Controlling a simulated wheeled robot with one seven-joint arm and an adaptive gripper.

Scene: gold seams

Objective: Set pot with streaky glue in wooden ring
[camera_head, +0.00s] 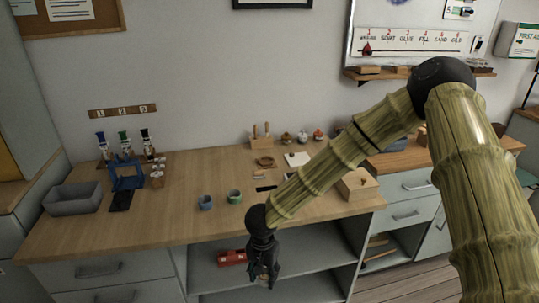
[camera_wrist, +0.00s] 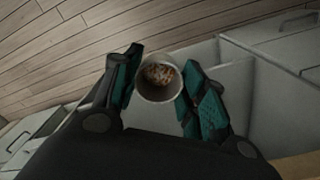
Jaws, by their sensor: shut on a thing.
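My gripper (camera_head: 264,272) hangs in front of the bench, below the edge of its top. In the wrist view my gripper (camera_wrist: 158,88) is shut on a small pale pot (camera_wrist: 148,94), a finger on each side. The pot's mouth faces the camera and shows mottled brown and white contents; whether this is streaky glue I cannot tell. The pot is hard to make out in the head view. A flat, round brown thing, seemingly the wooden ring (camera_head: 265,161), lies toward the back of the bench, far from my gripper.
A grey bin (camera_head: 72,198) and blue rack (camera_head: 127,174) are at left. A red thing (camera_head: 232,257) lies on the shelf below.

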